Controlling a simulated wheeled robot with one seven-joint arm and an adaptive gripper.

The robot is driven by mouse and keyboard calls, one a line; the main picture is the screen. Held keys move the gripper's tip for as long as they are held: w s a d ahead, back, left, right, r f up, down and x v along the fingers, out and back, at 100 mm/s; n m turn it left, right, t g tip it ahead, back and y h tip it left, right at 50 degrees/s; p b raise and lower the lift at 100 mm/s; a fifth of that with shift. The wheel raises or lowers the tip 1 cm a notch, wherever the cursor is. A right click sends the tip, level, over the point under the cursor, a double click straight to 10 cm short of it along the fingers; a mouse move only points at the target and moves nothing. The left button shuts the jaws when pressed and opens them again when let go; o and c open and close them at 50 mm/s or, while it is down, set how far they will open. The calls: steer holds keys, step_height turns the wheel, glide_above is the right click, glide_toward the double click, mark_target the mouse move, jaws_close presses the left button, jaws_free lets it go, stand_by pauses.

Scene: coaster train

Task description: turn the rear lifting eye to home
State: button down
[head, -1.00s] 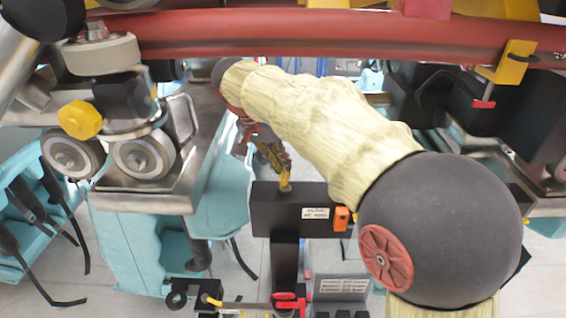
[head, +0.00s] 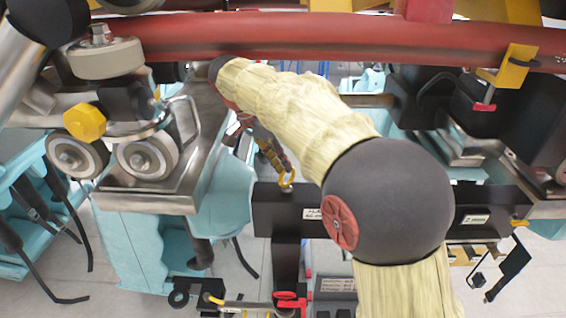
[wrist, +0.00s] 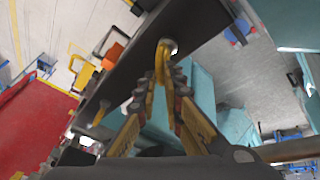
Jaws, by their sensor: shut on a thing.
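A yellow lifting eye (head: 287,184) stands on top of a black beam (head: 262,210), left of its middle.
A red rail (head: 330,38) crosses above. A wheel assembly (head: 125,120) on a metal plate stands at left. A yellow clamp (head: 512,65) hangs at right.

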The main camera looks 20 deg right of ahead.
steer(key=c, duration=2.1)
jaws_free()
steer(key=shift+o, duration=0.9)
